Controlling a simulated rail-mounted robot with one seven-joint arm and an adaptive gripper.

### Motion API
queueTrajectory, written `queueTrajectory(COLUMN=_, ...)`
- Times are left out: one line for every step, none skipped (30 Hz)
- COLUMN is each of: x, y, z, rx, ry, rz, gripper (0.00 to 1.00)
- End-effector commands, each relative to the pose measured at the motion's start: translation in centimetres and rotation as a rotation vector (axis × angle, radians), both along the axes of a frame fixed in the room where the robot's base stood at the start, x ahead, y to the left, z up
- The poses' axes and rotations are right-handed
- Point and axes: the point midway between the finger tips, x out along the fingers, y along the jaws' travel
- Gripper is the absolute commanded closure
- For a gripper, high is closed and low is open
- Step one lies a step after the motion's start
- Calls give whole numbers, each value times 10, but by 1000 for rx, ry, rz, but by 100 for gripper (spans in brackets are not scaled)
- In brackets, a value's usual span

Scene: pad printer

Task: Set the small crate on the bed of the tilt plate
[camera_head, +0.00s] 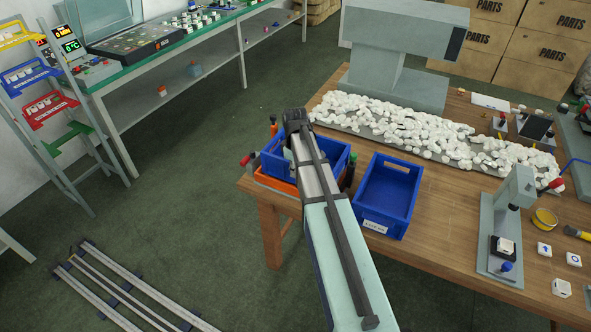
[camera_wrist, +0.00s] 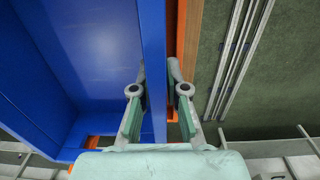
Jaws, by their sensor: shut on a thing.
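A small blue crate (camera_head: 334,152) is at the left end of the wooden table, over the orange bed of the tilt plate (camera_head: 276,183). My arm crosses it in the head view and hides its middle and my fingers. In the wrist view, my gripper (camera_wrist: 158,78) is shut on one wall of the blue crate (camera_wrist: 152,40), a finger on each side. The orange bed (camera_wrist: 181,45) shows just outside that wall. The crate looks about level; I cannot tell whether it rests fully on the bed.
A second blue crate (camera_head: 369,224) with a white label stands empty to the right. A small press (camera_head: 508,225) is farther right. A tray of white pieces (camera_head: 425,133) lies behind. A red-knobbed handle (camera_head: 248,160) sticks out left of the bed. Floor rails (camera_head: 120,295) lie at lower left.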

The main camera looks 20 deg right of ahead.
Motion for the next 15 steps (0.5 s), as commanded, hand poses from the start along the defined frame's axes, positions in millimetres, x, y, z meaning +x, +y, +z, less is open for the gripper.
queueTrajectory(x=0, y=0, z=-1, rx=-1, ry=-1, rz=0, gripper=100)
queueTrajectory(x=0, y=0, z=-2, rx=-1, ry=-1, rz=0, gripper=100)
queueTrajectory(x=0, y=0, z=-2, rx=-1, ry=-1, rz=0, gripper=100)
queueTrajectory(x=0, y=0, z=-3, rx=-1, ry=-1, rz=0, gripper=100)
queueTrajectory(x=0, y=0, z=-3, rx=-1, ry=-1, rz=0, gripper=100)
queueTrajectory(x=0, y=0, z=-4, rx=-1, ry=-1, rz=0, gripper=100)
queueTrajectory(x=0, y=0, z=-5, rx=-1, ry=-1, rz=0, gripper=100)
queueTrajectory(x=0, y=0, z=-5, rx=-1, ry=-1, rz=0, gripper=100)
queueTrajectory(x=0, y=0, z=-6, rx=-1, ry=-1, rz=0, gripper=100)
queueTrajectory(x=0, y=0, z=-7, rx=-1, ry=-1, rz=0, gripper=100)
queueTrajectory(x=0, y=0, z=-7, rx=-1, ry=-1, rz=0, gripper=100)
queueTrajectory(x=0, y=0, z=-8, rx=-1, ry=-1, rz=0, gripper=100)
queueTrajectory(x=0, y=0, z=-8, rx=-1, ry=-1, rz=0, gripper=100)
queueTrajectory(x=0, y=0, z=-9, rx=-1, ry=-1, rz=0, gripper=100)
queueTrajectory(x=0, y=0, z=-10, rx=-1, ry=-1, rz=0, gripper=100)
